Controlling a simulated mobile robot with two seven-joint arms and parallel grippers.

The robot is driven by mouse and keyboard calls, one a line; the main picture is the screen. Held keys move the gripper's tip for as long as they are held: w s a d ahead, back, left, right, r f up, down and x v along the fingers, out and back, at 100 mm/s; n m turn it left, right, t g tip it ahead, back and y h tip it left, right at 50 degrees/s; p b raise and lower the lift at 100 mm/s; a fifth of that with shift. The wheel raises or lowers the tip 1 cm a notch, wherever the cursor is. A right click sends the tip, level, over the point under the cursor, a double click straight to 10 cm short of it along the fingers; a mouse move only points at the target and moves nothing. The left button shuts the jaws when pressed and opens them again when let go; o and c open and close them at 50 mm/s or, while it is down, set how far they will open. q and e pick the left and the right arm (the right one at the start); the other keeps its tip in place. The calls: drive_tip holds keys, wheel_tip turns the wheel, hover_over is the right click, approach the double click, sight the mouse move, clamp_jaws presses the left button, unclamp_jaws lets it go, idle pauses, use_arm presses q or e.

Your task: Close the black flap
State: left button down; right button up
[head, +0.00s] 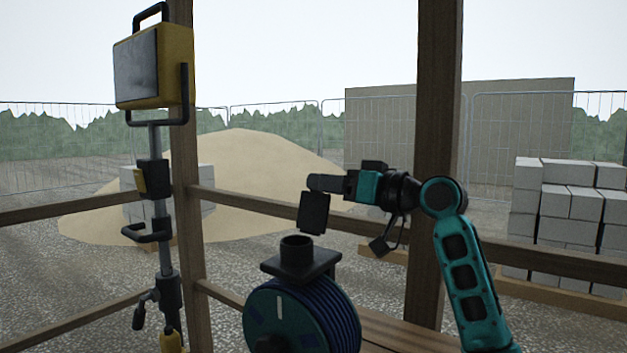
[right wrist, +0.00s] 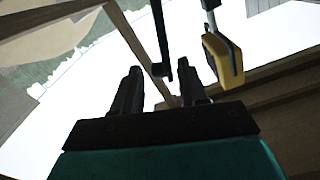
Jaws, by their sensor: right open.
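The black flap (head: 314,213) is a small dark plate standing steeply, slightly tilted, above the black round-mouthed socket (head: 297,252) on top of the cable reel. The socket's mouth is uncovered. My right gripper (head: 314,182) comes in from the right, with its fingertips just above the flap's top edge in the head view. I cannot tell whether they touch it. In the right wrist view my right gripper (right wrist: 160,86) has its two fingers apart, with nothing clearly held between them. I cannot surely make out the flap there. My left gripper is out of view.
The cable reel (head: 270,317) with blue cable stands beside a wooden bench (head: 398,336). A yellow work lamp (head: 155,65) on a stand is at the left. A timber post (head: 437,120) and a rail (head: 240,202) stand behind my right arm.

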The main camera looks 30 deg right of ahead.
drive_tip(key=x, duration=0.3)
drive_tip(key=shift+w+a, duration=0.15)
drive_tip(key=shift+w, duration=0.1)
clamp_jaws()
idle(0.5)
